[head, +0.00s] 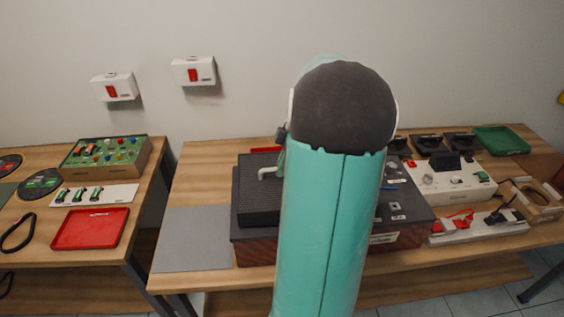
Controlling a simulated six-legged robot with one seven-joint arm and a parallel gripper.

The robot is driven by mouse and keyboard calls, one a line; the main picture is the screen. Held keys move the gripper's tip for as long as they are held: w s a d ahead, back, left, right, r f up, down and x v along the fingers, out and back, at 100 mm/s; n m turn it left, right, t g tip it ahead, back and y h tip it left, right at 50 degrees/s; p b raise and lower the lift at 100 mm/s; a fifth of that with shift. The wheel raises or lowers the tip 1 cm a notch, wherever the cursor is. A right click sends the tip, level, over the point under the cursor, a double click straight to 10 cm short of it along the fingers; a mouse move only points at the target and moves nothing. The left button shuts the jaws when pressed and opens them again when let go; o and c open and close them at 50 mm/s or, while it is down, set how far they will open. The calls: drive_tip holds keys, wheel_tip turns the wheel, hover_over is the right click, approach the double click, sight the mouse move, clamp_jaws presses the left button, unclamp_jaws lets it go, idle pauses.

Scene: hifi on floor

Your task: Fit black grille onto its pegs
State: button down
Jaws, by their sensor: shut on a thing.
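The black grille (258,200) is a dark ribbed panel over the left part of the hifi unit (408,211), a dark box with a reddish wood front on the table. My gripper (268,173) shows only in part at the grille's right side, with a pale finger against its upper face. It is shut on the grille. My teal arm hides the rest of the gripper, the grille's right edge and the middle of the hifi. The pegs are not visible. I cannot tell whether the grille touches the hifi top or is held just above it.
A grey mat (193,240) lies left of the hifi. To the right are a white device (450,184), a power strip (475,228) and a green tray (503,140). A left table holds a red tray (90,228) and a green box of knobs (105,157).

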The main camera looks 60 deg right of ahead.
drive_tip(key=shift+f, duration=0.5)
drive_tip(key=c, duration=1.4)
unclamp_jaws()
drive_tip(key=v, duration=1.3)
drive_tip(key=shift+s+d+r, duration=0.1)
drive_tip(key=shift+r, duration=0.25)
drive_tip(key=shift+r, duration=0.1)
wheel_tip(320, 180, up, 8)
drive_tip(key=shift+f, duration=0.1)
